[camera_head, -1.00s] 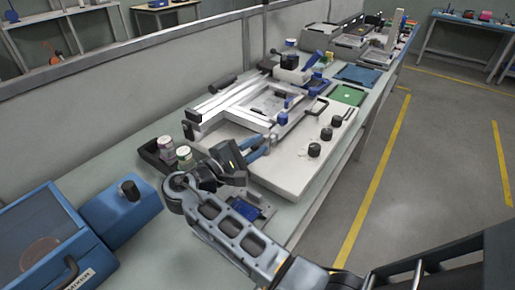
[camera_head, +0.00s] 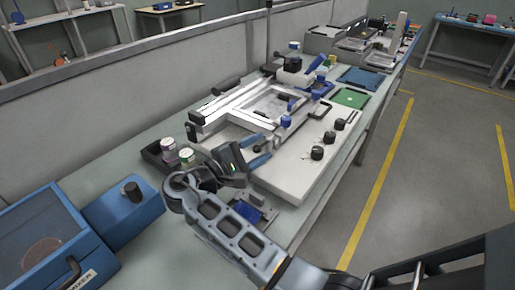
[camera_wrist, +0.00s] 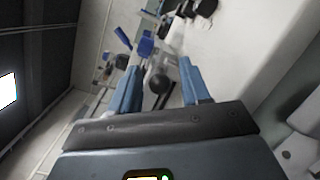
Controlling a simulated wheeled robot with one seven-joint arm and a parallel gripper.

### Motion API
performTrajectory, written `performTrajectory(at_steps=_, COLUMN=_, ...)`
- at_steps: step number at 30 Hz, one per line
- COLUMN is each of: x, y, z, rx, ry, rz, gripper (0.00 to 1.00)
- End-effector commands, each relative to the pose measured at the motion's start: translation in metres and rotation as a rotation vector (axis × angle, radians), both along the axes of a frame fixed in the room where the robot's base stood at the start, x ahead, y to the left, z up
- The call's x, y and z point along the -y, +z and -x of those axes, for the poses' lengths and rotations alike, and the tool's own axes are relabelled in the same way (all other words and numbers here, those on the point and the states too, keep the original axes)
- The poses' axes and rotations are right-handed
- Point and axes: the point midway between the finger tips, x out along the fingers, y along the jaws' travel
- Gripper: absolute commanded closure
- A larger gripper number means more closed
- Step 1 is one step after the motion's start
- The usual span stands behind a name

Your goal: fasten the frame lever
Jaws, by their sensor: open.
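A silver-white frame (camera_head: 232,103) lies on a white base plate (camera_head: 290,172) on the bench. Blue knobs (camera_head: 286,121) stand along its near right side; blue parts (camera_wrist: 145,44) also show in the wrist view. I cannot tell for sure which part is the frame lever. My gripper (camera_head: 262,150) is open at the frame's near corner, its two blue fingers apart. In the wrist view, a dark round knob (camera_wrist: 158,83) beside a pale metal part appears between the fingers (camera_wrist: 160,88); whether they touch it is unclear.
Several black knobs (camera_head: 317,153) stand on the plate's right part. A dark tray with small jars (camera_head: 187,156) and a blue box (camera_head: 122,209) are at left. A green square (camera_head: 350,98) and a blue square (camera_head: 361,78) lie beyond. The aisle at right is clear.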

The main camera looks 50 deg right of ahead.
Motion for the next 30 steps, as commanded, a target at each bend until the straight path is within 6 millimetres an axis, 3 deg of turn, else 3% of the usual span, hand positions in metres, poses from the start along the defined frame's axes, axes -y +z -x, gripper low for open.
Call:
performTrajectory(at_steps=5, x=0.0, y=0.007, z=0.0, rx=0.003, ry=0.0, rz=0.001, gripper=0.53)
performTrajectory(at_steps=11, x=0.0, y=0.041, z=-0.001, rx=0.008, ry=0.0, rz=0.001, gripper=0.53)
performTrajectory(at_steps=21, x=0.046, y=0.08, z=0.048, rx=0.005, ry=-0.003, rz=0.002, gripper=0.53)
performTrajectory(at_steps=30, x=0.075, y=0.105, z=0.077, rx=0.002, ry=-0.001, rz=0.0, gripper=0.53)
